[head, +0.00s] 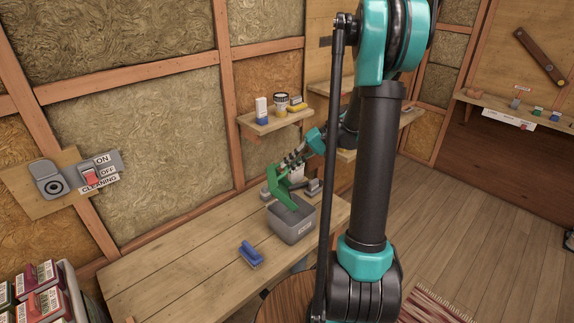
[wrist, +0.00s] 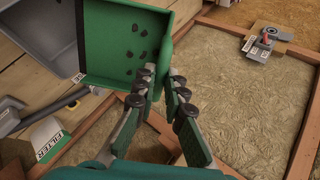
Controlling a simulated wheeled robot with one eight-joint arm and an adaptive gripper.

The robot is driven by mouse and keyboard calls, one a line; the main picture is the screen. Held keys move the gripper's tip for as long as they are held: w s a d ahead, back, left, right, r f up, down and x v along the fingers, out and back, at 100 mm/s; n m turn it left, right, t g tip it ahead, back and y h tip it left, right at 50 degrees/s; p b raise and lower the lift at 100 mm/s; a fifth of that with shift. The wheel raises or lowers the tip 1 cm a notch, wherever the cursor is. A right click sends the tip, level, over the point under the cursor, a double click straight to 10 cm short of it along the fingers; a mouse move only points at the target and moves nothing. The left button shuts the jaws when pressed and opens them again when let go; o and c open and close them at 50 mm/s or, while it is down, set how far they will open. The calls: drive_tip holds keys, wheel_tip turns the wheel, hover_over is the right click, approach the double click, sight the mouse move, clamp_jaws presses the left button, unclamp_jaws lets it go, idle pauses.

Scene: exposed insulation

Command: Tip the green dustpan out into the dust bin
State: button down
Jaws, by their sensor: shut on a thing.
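My gripper (head: 298,164) is shut on the green dustpan (head: 283,192) and holds it tilted at the grey dust bin (head: 292,232) on the bench. In the head view the pan's lower end overlaps the bin's opening. In the wrist view my gripper (wrist: 162,88) shows with its fingers at the dustpan's near side, and the handle is mostly hidden. Several dark bits lie on the inner face of the dustpan (wrist: 108,48). The bin (wrist: 62,62) is partly cut off at the upper left there. The bin's inside is mostly hidden.
A blue brush (head: 251,254) lies on the wooden bench (head: 165,280) in front of the bin. A small shelf (head: 270,125) holds several items above. A cleaning switch panel (head: 92,175) is on the wall at left. Grey objects stand close behind the bin.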

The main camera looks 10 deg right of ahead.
drive_tip(key=shift+d+y, duration=0.4)
drive_tip(key=shift+d, duration=0.25)
drive_tip(key=shift+d+f+y, duration=0.25)
drive_tip(key=shift+d+y, duration=0.65)
drive_tip(key=shift+d, duration=0.45)
drive_tip(key=shift+d+f+y, duration=0.2)
drive_tip(key=shift+d+y, duration=0.7)
drive_tip(key=shift+d, duration=0.4)
